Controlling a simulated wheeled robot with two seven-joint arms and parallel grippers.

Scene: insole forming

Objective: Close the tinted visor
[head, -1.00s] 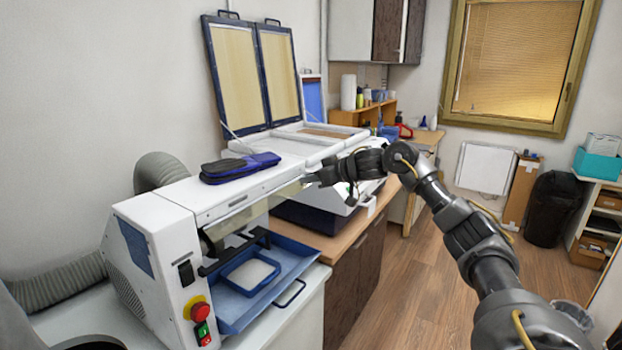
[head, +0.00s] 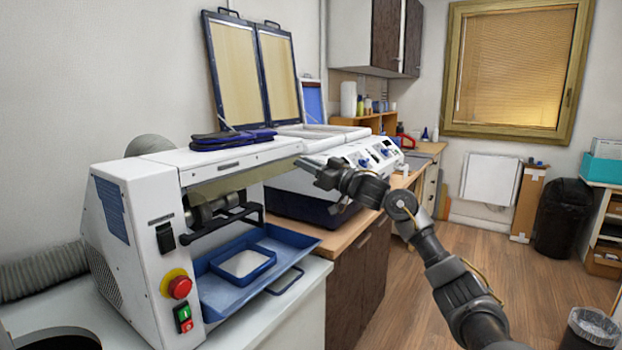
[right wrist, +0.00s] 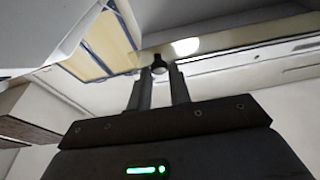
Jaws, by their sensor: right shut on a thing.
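The tinted visor (head: 240,179) is a see-through, brownish strip along the upper front of the white machine (head: 140,230). It stands raised, with the dark roller (head: 215,212) showing below it. My right gripper (head: 305,165) is at the visor's right end in the head view. In the right wrist view its two fingers (right wrist: 158,85) are shut on a small dark knob (right wrist: 159,66) at the visor's edge. The visor also shows there as a pale brown strip (right wrist: 225,38). My left gripper is not in view.
A blue tray (head: 222,295) with a smaller blue frame (head: 243,264) juts out below the visor. A red stop button (head: 179,287) is on the machine's front. A dark blue pouch (head: 232,139) lies on top. A second white machine (head: 350,155) stands behind my right gripper.

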